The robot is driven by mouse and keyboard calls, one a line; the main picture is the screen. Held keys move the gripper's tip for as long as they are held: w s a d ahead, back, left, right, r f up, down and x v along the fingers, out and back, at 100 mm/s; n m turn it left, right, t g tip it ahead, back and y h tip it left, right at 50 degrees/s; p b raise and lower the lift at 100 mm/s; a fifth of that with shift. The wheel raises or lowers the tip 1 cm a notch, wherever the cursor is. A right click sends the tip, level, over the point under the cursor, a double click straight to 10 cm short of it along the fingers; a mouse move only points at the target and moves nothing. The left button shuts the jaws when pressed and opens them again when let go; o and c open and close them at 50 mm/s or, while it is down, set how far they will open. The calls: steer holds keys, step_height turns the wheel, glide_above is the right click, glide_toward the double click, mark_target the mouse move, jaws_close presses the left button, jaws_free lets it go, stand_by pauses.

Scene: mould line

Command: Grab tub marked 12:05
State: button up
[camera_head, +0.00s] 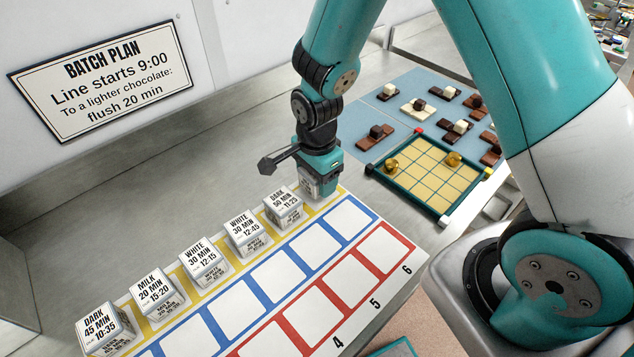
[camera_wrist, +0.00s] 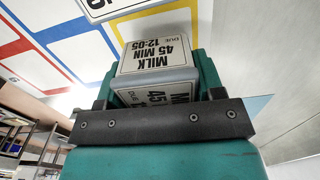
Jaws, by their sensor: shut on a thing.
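The tub marked MILK 45 MIN 12:05 (camera_wrist: 155,58) is a pale block with black print, held between my jaws in the wrist view. In the head view only a small part of this tub (camera_head: 310,188) shows under my gripper (camera_head: 320,180), at the far end of the tub row. My gripper points down and is shut on it. I cannot tell whether the tub rests on the board or is slightly above it.
The board (camera_head: 401,284) has yellow, blue and red rows of squares. Tubs marked 11:25 (camera_head: 284,208), 12:45 (camera_head: 246,233), 12:15 (camera_head: 204,262), 15:20 (camera_head: 155,295) and 10:35 (camera_head: 104,328) line the yellow row. A grid tray (camera_head: 436,213) and blue mat (camera_head: 366,143) with chocolates lie beyond.

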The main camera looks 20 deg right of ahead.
step_height(320, 180, up, 25)
steer(key=p, duration=0.5)
steer(key=shift+f, duration=0.1)
